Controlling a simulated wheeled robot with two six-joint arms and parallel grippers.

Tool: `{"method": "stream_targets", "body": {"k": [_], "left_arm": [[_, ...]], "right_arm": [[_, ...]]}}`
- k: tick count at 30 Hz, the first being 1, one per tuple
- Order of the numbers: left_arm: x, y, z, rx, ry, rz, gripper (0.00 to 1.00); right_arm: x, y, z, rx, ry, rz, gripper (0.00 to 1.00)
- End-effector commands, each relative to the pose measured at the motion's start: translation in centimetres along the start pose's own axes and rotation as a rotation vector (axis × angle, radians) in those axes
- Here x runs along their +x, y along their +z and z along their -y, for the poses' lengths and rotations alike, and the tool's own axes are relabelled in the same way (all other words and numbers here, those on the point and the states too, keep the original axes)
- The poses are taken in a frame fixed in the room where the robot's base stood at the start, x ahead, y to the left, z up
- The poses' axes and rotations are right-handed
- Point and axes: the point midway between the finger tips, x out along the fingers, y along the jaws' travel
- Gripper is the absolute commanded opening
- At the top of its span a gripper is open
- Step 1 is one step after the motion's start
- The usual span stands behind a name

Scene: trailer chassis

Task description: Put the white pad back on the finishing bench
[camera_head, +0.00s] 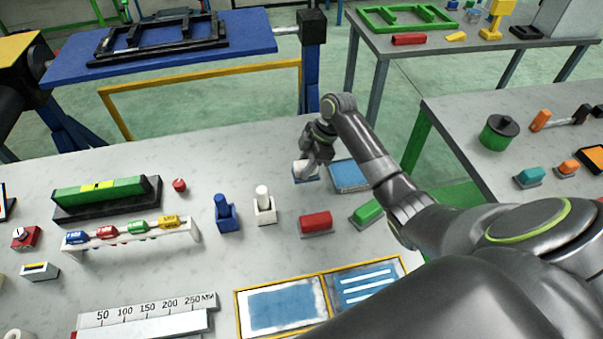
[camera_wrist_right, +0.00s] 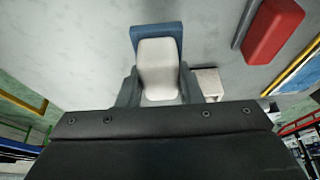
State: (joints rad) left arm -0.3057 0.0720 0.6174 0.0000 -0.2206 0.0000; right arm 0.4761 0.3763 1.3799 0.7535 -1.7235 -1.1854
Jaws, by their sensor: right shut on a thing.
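The white pad (camera_head: 301,168) is at the far side of the grey bench (camera_head: 130,240), over a small blue base (camera_head: 313,177). In the right wrist view the white pad (camera_wrist_right: 158,70) sits between my two fingers, with the blue base (camera_wrist_right: 157,31) showing beyond its far end. My right gripper (camera_head: 309,163) is shut on the pad, low over the bench. I cannot tell whether the pad rests on the bench or is just above it. My left gripper is not in view.
A blue-topped tray (camera_head: 349,176) lies just right of the pad. A red block (camera_head: 315,222), a green block (camera_head: 367,212), a white holder (camera_head: 264,207) and a blue holder (camera_head: 226,213) stand nearer. A yellow-framed panel (camera_head: 327,297) lies in front.

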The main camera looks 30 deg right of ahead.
Motion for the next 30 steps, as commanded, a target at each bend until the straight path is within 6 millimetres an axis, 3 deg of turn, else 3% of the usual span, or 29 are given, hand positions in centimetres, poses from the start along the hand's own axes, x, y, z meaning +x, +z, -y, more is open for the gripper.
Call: {"method": "stream_targets", "body": {"k": [12, 24, 25, 30], "left_arm": [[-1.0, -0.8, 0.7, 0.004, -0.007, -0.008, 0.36], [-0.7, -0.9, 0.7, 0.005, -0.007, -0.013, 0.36], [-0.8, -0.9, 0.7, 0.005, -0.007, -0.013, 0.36], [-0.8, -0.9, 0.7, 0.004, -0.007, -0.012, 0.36]], "right_arm": [[4.1, 1.6, 0.0, 0.000, 0.001, -0.002, 0.11], [4.7, 1.8, -0.1, -0.002, 0.002, -0.001, 0.11], [4.6, 1.8, -0.1, -0.002, 0.002, -0.001, 0.36], [4.6, 1.8, -0.1, -0.001, 0.002, -0.001, 0.54]]}}
